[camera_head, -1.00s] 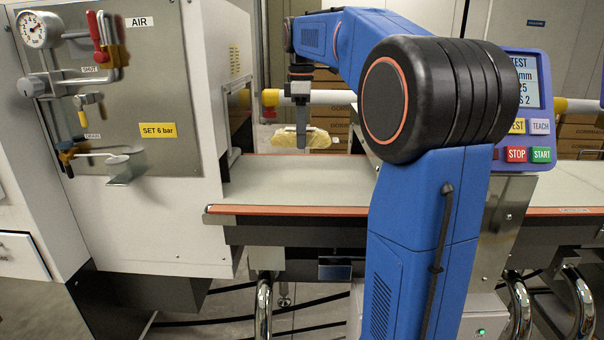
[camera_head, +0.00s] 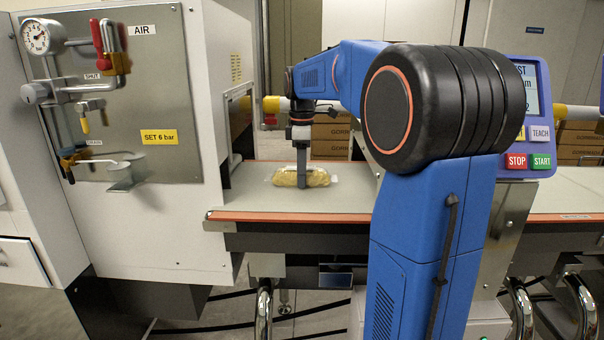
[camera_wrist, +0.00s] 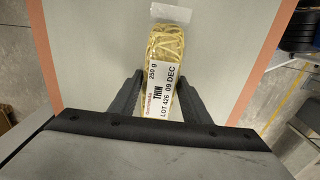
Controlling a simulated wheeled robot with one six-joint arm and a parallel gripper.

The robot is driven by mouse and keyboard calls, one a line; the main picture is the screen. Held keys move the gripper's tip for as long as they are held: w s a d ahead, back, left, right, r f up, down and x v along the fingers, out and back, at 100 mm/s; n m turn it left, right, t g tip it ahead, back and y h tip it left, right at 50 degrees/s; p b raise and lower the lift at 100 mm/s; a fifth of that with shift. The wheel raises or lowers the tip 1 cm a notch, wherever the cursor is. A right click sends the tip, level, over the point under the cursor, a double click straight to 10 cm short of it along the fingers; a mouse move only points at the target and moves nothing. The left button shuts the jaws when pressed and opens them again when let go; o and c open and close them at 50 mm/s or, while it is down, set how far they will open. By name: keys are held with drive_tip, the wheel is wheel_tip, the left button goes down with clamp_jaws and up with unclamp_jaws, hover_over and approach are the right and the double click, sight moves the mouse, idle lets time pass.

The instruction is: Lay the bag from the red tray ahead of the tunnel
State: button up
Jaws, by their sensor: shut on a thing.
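The bag (camera_head: 318,177), a yellow pack with pale ends, is at the belt (camera_head: 250,201) surface in the head view; I cannot tell whether it touches. In the wrist view the bag (camera_wrist: 163,82) shows a white label reading "THIN", and runs lengthwise away from me. My gripper (camera_head: 302,182) points down and is shut on the bag, with one finger on each side in the wrist view (camera_wrist: 160,85). The tunnel opening (camera_head: 239,125) is in the white cabinet, left of the bag. No red tray is in view.
The white cabinet (camera_head: 150,220) with gauge and valves stands at the left. A white rail with yellow ends (camera_head: 271,104) runs behind the belt. Cartons (camera_head: 330,135) stand farther back. A control panel (camera_head: 527,110) is at the right. The belt between bag and cabinet is clear.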

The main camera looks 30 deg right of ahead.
drive_tip(key=o, duration=1.2)
drive_tip(key=shift+o, duration=0.2)
wheel_tip(320, 180, up, 12)
